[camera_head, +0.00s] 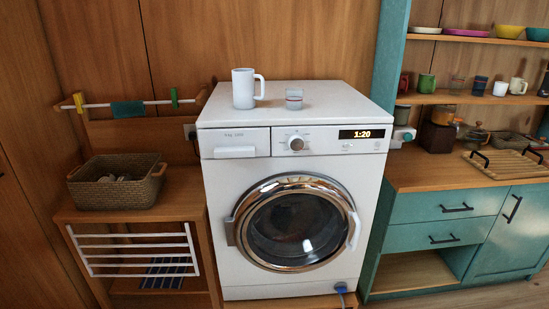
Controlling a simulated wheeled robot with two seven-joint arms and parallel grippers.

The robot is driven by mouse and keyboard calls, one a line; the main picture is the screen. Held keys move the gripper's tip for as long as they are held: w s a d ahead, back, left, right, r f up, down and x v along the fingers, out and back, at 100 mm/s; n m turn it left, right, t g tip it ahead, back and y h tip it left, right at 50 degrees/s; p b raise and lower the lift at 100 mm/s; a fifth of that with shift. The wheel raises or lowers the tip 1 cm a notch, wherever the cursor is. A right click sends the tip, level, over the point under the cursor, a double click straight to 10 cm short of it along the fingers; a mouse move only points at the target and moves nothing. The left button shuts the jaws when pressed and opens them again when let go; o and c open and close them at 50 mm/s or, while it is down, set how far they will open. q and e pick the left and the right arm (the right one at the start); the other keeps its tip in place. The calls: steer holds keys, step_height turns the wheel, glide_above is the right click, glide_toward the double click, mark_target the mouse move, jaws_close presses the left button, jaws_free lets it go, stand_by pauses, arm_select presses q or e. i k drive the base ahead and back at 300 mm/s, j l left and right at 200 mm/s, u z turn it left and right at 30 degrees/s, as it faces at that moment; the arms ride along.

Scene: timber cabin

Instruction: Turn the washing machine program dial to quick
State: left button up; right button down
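A white front-loading washing machine (218,181) stands in the middle of the view. Its round program dial (296,143) is a silver knob on the front panel, left of a dark display (361,134) that reads 1:20. Small markings surround the dial, but they are too small to read, so I cannot tell which program it points to. The round chrome-rimmed door (293,223) looks shut, with a handle at its right side. Neither of my grippers is in view.
A wicker basket (117,182) sits on a wooden shelf unit to the left. A teal cabinet (446,237) stands to the right. The space before the dial is clear.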

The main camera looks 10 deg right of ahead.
mark_target(296, 142)
steer(key=i+j+z, duration=0.2)
steer(key=j+z, duration=0.15)
steer(key=j, duration=0.3)
steer(key=i+j+z, duration=0.1)
steer(key=j+z, duration=0.25)
steer(key=j, duration=0.3)
steer(key=j+z, duration=0.35)
steer(key=j, duration=0.3)
